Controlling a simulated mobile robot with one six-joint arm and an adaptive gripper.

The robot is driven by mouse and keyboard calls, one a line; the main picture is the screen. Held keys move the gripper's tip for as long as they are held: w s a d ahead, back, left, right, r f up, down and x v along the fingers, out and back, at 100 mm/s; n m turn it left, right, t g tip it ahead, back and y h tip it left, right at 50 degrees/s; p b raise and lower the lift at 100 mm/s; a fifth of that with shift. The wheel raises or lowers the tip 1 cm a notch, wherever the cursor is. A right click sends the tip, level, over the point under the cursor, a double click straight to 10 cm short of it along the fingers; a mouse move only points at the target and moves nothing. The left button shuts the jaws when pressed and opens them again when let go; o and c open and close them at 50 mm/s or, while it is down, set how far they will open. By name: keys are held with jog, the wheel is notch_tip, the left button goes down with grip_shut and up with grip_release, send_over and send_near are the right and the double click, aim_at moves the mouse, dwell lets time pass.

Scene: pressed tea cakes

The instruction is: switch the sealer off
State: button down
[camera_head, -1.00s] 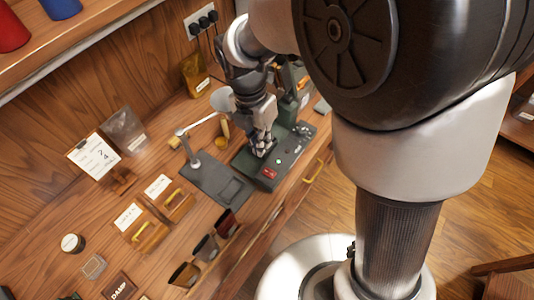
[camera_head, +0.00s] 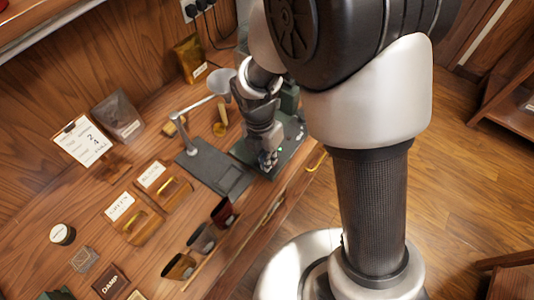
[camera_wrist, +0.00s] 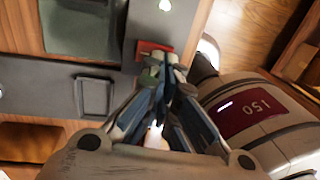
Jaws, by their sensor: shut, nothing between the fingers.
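The sealer (camera_head: 289,156) is a dark green-grey device on the wooden bench, with a small lit green lamp on top. My gripper (camera_head: 268,162) points down over its front end and hides the red switch in the head view. In the wrist view the red switch (camera_wrist: 154,47) shows on the sealer's grey top (camera_wrist: 188,22), just beyond my fingertips. My gripper (camera_wrist: 162,66) is shut and empty, its tips right at the switch's edge. I cannot tell whether they touch it or which way the switch is tipped.
A dark stand with a flat base (camera_head: 210,165) and raised arm is left of the sealer. A pouch (camera_head: 190,58) stands behind.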

dwell(0.3)
jog(key=shift+s+d+f+t+y+b, duration=0.15)
jog(key=shift+d+f+t+y+b, duration=0.05)
jog(key=shift+f+t+y+b, duration=0.2)
jog(key=shift+a, duration=0.2)
jog(key=shift+w+a+r+p, duration=0.1)
jog(key=shift+w+a+p, duration=0.3)
jog(key=shift+w+a, duration=0.15)
